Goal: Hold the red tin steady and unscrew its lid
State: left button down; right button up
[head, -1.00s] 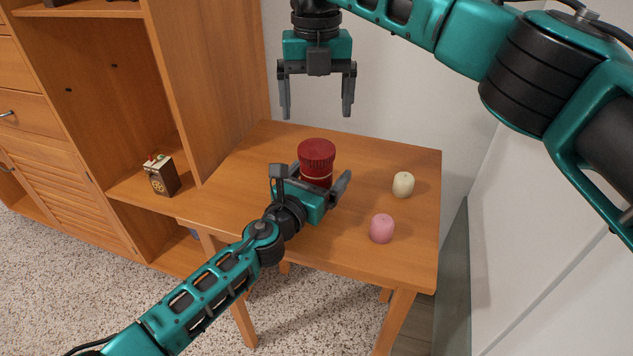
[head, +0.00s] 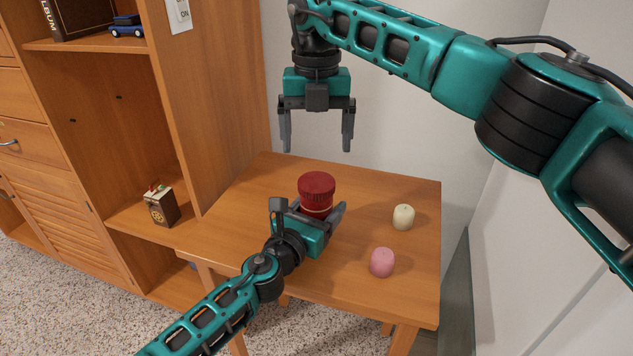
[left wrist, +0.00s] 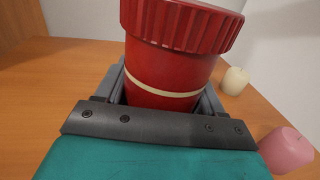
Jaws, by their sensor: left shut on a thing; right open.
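The red tin (head: 316,208) stands upright on the small wooden table, with its ribbed dark red lid (head: 317,186) on top. My left gripper (head: 322,211) is shut on the tin's body from the front. In the left wrist view the tin (left wrist: 165,75) sits between the two fingers, a pale band around it and the lid (left wrist: 182,22) above. My right gripper (head: 316,143) points down, open and empty, above the lid and apart from it. The far side of the tin is hidden.
A cream candle (head: 403,217) and a pink candle (head: 382,262) stand on the table (head: 255,205) to the tin's right. A wooden cabinet (head: 215,95) rises at the left, with a small carton (head: 161,205) on its shelf. A white wall is behind.

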aim_at(317, 181)
jog(key=m, duration=0.6)
jog(key=shift+m, duration=0.3)
jog(key=m, duration=0.5)
jog(key=shift+m, duration=0.4)
jog(key=shift+f, duration=4.05)
